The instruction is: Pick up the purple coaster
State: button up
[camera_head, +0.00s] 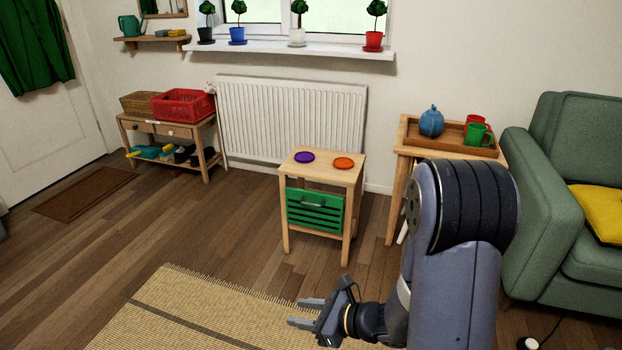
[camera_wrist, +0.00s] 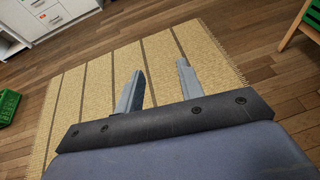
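The purple coaster (camera_head: 304,157) lies flat on the top of a small wooden side table (camera_head: 325,169), left of an orange coaster (camera_head: 343,163). My gripper (camera_head: 299,312) is low in front of that table, over the rug, well apart from the coaster. In the wrist view my gripper (camera_wrist: 158,82) shows two fingers spread apart with nothing between them. The coasters are not in the wrist view.
A taller table with a wooden tray (camera_head: 455,138), blue teapot (camera_head: 431,122) and cups stands right, beside a green armchair (camera_head: 560,170). A radiator (camera_head: 290,120) is behind. A striped rug (camera_head: 190,310) covers the floor in front.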

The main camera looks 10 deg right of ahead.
aim_at(302, 157)
jog(key=i+z, duration=0.15)
jog(key=i, duration=0.45)
jog(key=i+j+z, duration=0.1)
jog(key=i, duration=0.5)
jog(key=i+j+z, duration=0.15)
jog(key=i, duration=0.45)
jog(key=i+j+z, duration=0.15)
jog(key=i, duration=0.45)
